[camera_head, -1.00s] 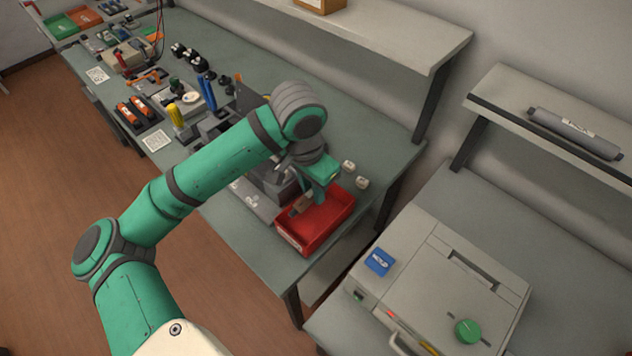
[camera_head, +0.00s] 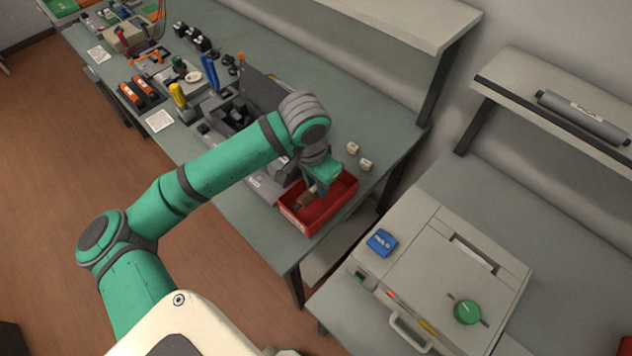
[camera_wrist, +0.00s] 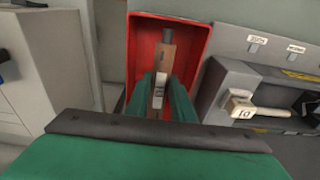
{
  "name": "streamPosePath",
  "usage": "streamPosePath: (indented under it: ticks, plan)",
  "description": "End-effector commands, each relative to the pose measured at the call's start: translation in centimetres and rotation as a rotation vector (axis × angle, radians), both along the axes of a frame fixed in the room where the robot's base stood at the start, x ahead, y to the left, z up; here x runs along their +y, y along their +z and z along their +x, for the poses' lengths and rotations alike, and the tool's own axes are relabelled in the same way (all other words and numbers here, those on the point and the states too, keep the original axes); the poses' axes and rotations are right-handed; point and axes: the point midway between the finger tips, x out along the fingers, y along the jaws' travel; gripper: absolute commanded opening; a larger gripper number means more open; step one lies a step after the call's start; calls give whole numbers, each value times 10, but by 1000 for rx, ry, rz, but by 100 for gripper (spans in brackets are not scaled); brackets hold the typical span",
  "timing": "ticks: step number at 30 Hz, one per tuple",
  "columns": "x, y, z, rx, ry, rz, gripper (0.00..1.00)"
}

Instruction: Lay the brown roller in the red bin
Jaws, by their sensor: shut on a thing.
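The red bin (camera_head: 345,208) stands at the near end of the green-grey bench. It also shows at the top of the wrist view (camera_wrist: 197,30). My gripper (camera_head: 312,194) reaches down into the bin's opening, its fingers (camera_wrist: 161,85) shut on the brown roller (camera_wrist: 166,52). The roller is a long brown piece with a pale label, dark at its far end. In the head view the roller (camera_head: 303,201) shows beside the fingers, within the bin's outline. I cannot tell whether it touches the bin floor. Its near end is hidden by my gripper.
Two small white blocks (camera_head: 365,164) sit on the bench beside the bin. A grey fixture with a pale handle (camera_wrist: 245,108) is right of the bin in the wrist view.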

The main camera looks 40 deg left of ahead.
Motion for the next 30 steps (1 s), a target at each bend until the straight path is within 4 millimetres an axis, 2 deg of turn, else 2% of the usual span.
streamPosePath:
  ticks: [2,3,5,13,17,20,30]
  plan:
    - [1,0,0,0,2,0,0]
    - [1,0,-1,0,2,0,31]
    - [1,0,-1,0,3,0,43]
    - [2,0,-1,0,4,0,43]
    - [1,7,-1,-1,3,0,43]
    - [2,19,-3,-1,2,1,43]
    - [2,81,-10,-2,2,1,43]
